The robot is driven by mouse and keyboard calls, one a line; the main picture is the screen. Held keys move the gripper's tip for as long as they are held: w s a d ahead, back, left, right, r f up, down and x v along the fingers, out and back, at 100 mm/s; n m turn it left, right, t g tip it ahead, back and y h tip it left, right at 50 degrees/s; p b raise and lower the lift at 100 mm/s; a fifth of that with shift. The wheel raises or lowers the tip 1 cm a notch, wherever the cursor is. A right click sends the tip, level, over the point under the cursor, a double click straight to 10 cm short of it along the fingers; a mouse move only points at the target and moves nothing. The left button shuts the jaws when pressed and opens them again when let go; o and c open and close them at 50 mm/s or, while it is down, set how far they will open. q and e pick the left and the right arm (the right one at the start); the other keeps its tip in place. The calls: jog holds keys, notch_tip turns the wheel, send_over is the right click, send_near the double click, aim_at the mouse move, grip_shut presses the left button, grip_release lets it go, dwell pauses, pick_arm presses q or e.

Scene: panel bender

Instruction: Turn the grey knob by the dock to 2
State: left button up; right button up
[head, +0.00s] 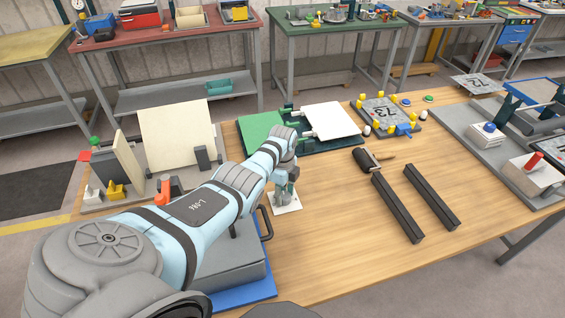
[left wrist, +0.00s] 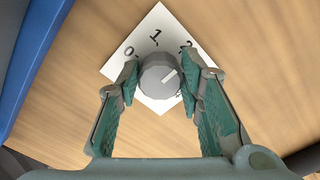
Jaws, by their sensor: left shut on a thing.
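The grey knob (left wrist: 157,72) stands on a white square plate (left wrist: 152,24) marked 0, 1 and 2; a further mark at the plate's right is partly hidden by a finger. The knob's white line points to the upper right in the left wrist view, roughly towards the 2; I cannot tell if it is exact. My left gripper (left wrist: 159,82) is shut on the knob, one finger on each side. In the head view my left gripper (head: 285,188) is over the plate (head: 288,207) and hides the knob. My right gripper is not in view.
A grey block with a black handle on a blue base (head: 262,287) lies left of the plate, partly behind my arm. Two black bars (head: 397,208) and a dark-handled tool (head: 364,159) lie to the right. The wooden table (head: 330,235) is clear just right of the plate.

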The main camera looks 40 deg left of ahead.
pick_arm(q)
jog(key=shift+s+d+f, duration=0.1)
jog(key=shift+d+f, duration=0.05)
jog(key=shift+d, duration=0.1)
jog(key=o, duration=1.2)
jog(key=shift+c, duration=0.2)
jog(key=shift+a+r, duration=0.15)
jog(key=shift+r, duration=0.1)
notch_tip(320, 180, up, 12)
jog(key=shift+f, duration=0.15)
jog(key=shift+f, duration=0.1)
